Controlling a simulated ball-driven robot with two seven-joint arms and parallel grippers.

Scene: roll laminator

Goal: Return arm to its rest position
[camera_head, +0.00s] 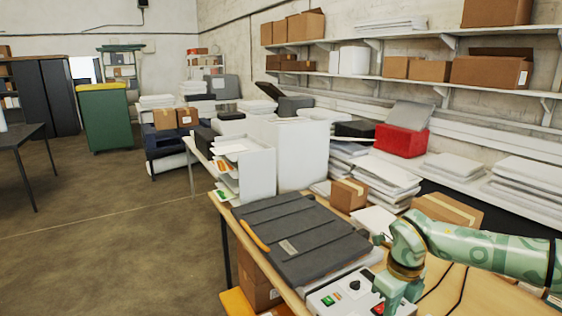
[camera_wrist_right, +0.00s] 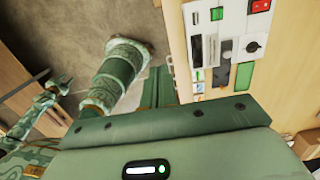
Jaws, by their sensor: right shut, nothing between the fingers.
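The roll laminator has a dark grey ribbed cover (camera_head: 290,235) with an orange strip at its left edge, and stands on the wooden table. Its light control panel (camera_head: 345,292) shows green and red controls and a black knob, and it also shows in the right wrist view (camera_wrist_right: 228,50). My right arm comes in from the right. My right gripper (camera_head: 392,300) points down beside the panel's right end, partly over it, and is shut and empty. In the right wrist view its fingers (camera_wrist_right: 160,86) are together. The left gripper (camera_wrist_right: 62,84) seems to show small at the left there; its jaws are unclear.
A small cardboard box (camera_head: 348,194) and paper stacks (camera_head: 385,176) stand behind the laminator. White paper trays (camera_head: 255,172) stand at its far left. A red box (camera_head: 401,140) sits on the back bench. The floor at left (camera_head: 90,220) is clear.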

